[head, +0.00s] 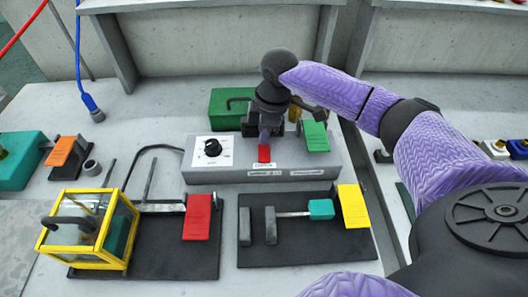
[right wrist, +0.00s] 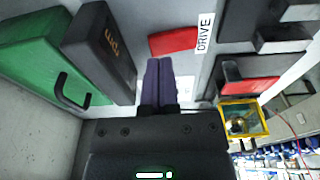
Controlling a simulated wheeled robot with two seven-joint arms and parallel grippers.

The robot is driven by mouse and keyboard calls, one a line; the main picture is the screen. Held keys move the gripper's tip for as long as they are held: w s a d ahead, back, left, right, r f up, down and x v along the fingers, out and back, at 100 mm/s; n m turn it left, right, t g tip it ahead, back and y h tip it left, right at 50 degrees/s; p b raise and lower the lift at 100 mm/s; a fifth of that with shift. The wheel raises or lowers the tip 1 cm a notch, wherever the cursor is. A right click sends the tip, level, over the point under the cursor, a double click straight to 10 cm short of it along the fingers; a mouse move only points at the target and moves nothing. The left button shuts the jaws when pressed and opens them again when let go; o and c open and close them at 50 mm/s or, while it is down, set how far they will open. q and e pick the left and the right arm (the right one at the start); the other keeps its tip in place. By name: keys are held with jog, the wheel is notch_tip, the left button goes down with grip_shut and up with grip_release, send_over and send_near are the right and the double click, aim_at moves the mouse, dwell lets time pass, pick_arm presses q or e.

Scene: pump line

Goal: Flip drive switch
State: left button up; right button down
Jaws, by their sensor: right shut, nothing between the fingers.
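The grey control box (head: 240,172) stands in the middle of the bench in the head view. On its top is a small red switch (head: 264,153) with a white label below it. In the right wrist view the red switch (right wrist: 174,41) lies just beyond the fingertips, beside a label reading DRIVE (right wrist: 205,32). My right gripper (head: 265,137) is shut and empty, pointing down just behind the red switch; its purple fingers (right wrist: 158,78) show together in the wrist view. I cannot tell whether they touch the switch. My left gripper is not in view.
The box also carries a dial (head: 212,148) and a green paddle (head: 315,136). A green case (head: 224,112) stands behind it. In front are a yellow-framed clear box (head: 88,228), a red paddle (head: 198,216) and a yellow paddle (head: 354,206) on black plates.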

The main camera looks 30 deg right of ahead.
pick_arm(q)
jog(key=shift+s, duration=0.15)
pick_arm(e)
jog(key=shift+f, duration=0.15)
jog(key=shift+f, duration=0.3)
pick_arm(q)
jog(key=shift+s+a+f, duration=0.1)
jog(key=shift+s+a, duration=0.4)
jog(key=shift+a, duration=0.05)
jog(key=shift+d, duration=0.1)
pick_arm(e)
jog(key=shift+f, duration=0.2)
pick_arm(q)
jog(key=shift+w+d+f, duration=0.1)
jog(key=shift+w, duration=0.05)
